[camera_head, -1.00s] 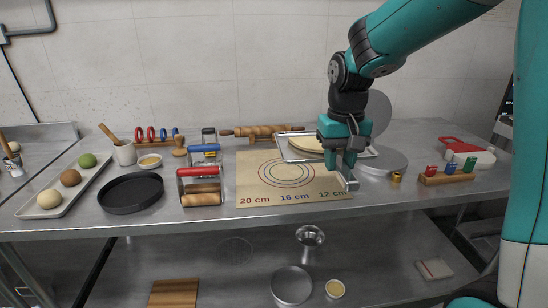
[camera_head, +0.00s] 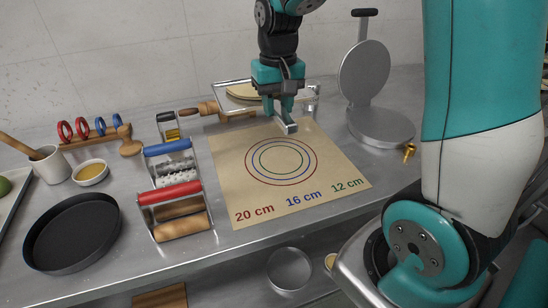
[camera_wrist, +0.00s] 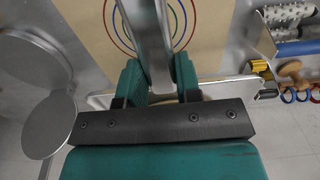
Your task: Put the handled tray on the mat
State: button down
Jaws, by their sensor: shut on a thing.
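The handled tray (camera_head: 223,106) is a shallow silver tray with a pale round flatbread (camera_head: 243,91) on it. It is beyond the mat's back edge in the head view, and its rim also shows in the wrist view (camera_wrist: 225,88). My gripper (camera_head: 277,99) is in front of the tray, shut on its grey handle (camera_head: 289,126), which sticks out toward the mat. The mat (camera_head: 231,190) is tan, with coloured rings and size labels, and lies flat on the counter. My gripper hides part of the tray; I cannot tell how high the tray is.
A round-plate press (camera_head: 380,127) stands right of the mat, with a small brass piece (camera_head: 409,152) beside it. A red-handled roller (camera_head: 170,193) and blue-handled roller (camera_head: 168,148) stand close to its left. A rolling pin (camera_head: 203,108) is partly hidden by the tray. The mat's top is clear.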

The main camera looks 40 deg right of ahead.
aim_at(278, 175)
notch_tip(278, 175, down, 18)
jog(key=shift+s+d+r+p, duration=0.1)
jog(key=shift+r+p, duration=0.15)
jog(key=shift+p, duration=0.15)
jog(key=shift+f, duration=0.15)
jog(key=c, duration=0.8)
grip_release()
notch_tip(278, 175, up, 12)
jog(key=b, duration=0.1)
jog(key=s+a+r+n+y, duration=0.2)
jog(key=s+a+r+n, duration=0.3)
jog(key=s+a, duration=0.4)
jog(key=s+a+r+n+y, duration=0.2)
jog(key=s+a+r+n, duration=0.3)
jog(key=s+a, duration=0.4)
jog(key=shift+s+a, duration=0.35)
jog(key=shift+s, duration=0.35)
